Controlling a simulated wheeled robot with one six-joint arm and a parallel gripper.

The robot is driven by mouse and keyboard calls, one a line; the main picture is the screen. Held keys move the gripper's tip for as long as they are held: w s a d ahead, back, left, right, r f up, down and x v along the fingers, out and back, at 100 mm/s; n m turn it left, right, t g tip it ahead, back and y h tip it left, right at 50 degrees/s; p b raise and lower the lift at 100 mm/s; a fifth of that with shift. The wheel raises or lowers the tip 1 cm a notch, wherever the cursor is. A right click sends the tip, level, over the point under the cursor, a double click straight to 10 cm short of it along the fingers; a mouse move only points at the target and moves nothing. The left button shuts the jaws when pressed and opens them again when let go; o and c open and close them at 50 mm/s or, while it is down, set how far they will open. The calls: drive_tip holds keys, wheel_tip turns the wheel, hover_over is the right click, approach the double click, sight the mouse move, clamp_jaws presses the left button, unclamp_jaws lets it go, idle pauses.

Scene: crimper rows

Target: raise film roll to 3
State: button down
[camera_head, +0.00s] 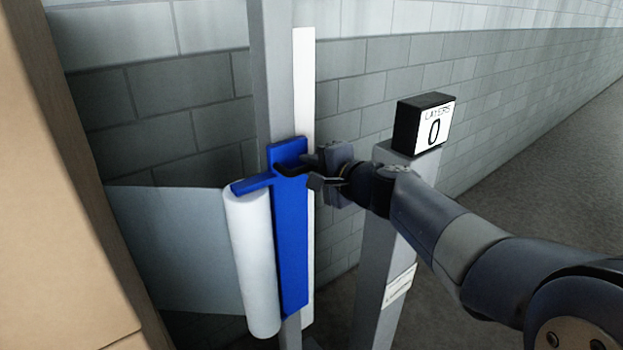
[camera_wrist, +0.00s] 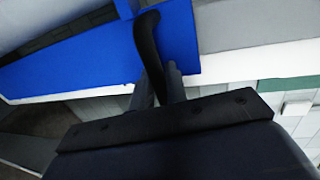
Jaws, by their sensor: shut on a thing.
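The white film roll (camera_head: 253,262) hangs upright under the arm of a blue carriage (camera_head: 291,240) on a grey mast (camera_head: 272,80). Clear film stretches left from the roll. My gripper (camera_head: 316,170) is at the upper part of the carriage, shut on its black handle (camera_head: 287,168). In the wrist view the curved black handle (camera_wrist: 147,45) stands against the blue carriage (camera_wrist: 85,50), between my fingers (camera_wrist: 162,82). A black box (camera_head: 424,122) on a grey post reads "LAYERS 0". A white strip (camera_head: 304,80) runs along the mast; I cannot read marks on it.
A tall tan cardboard stack (camera_head: 50,200) fills the left edge. The grey post (camera_head: 370,270) under the counter box stands close by my arm. A grey block wall (camera_head: 180,100) is behind. Open floor (camera_head: 540,180) lies to the right.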

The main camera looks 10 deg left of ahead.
wheel_tip(320, 180, up, 36)
drive_tip(key=p, duration=1.4)
drive_tip(key=shift+r, duration=0.2)
drive_tip(key=c, duration=1.7)
unclamp_jaws()
drive_tip(key=shift+o, duration=1)
drive_tip(key=shift+f, duration=0.1)
drive_tip(key=b+v, duration=0.3)
drive_tip(key=v, duration=0.7)
drive_tip(key=shift+s+d, duration=0.3)
drive_tip(key=shift+a, duration=0.1)
